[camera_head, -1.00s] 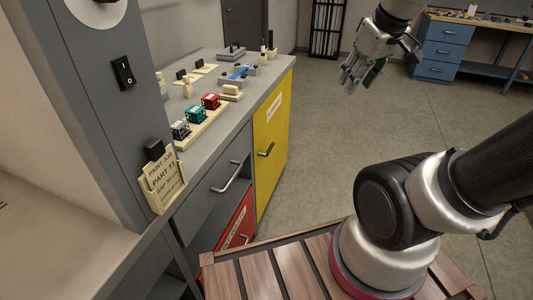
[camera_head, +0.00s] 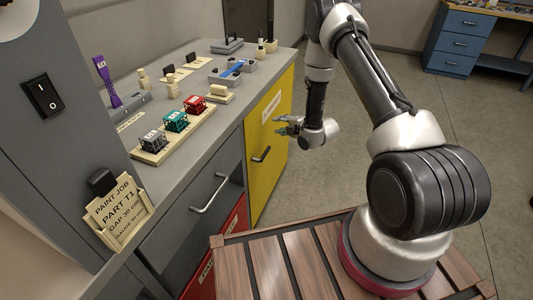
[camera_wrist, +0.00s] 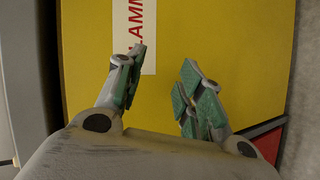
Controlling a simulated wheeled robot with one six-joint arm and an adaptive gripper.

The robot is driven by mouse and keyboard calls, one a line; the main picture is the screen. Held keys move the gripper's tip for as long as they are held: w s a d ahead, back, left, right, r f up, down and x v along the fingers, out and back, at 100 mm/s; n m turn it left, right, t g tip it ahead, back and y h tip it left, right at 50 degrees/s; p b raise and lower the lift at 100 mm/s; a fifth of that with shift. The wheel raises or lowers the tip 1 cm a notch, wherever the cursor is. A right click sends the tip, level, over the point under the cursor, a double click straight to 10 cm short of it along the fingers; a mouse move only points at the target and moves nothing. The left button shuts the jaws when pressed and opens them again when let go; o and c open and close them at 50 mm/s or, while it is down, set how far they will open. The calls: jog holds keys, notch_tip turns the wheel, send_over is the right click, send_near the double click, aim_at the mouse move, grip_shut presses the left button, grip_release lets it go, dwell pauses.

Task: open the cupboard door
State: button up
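The yellow cupboard door (camera_head: 268,140) is shut at the far end of the grey bench, with a white label (camera_head: 272,108) near its top. Its dark bar handle (camera_head: 261,154) is on the door's left part. My gripper (camera_head: 284,126) is in front of the door, above and to the right of the handle, and apart from it. In the wrist view my gripper (camera_wrist: 160,85) has its green-padded fingers spread with nothing between them. The yellow door (camera_wrist: 215,40) and part of the label (camera_wrist: 140,30) fill the view behind them. The handle does not show there.
A grey drawer with a bar handle (camera_head: 210,194) and a red door (camera_head: 225,243) are left of the cupboard. The bench top (camera_head: 215,125) carries small lattice cubes on a tray (camera_head: 190,133). The floor (camera_head: 345,165) to the right is clear. A blue drawer unit (camera_head: 458,45) stands far back.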

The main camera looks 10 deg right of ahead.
aim_at(266, 151)
jog(key=s+a+f+n+t+y, duration=0.25)
jog(key=s+f, duration=0.55)
jog(key=f, duration=0.4)
jog(key=shift+g, duration=0.35)
jog(key=x, duration=0.8)
jog(key=shift+a+r, duration=0.1)
jog(key=shift+a, duration=0.05)
grip_shut()
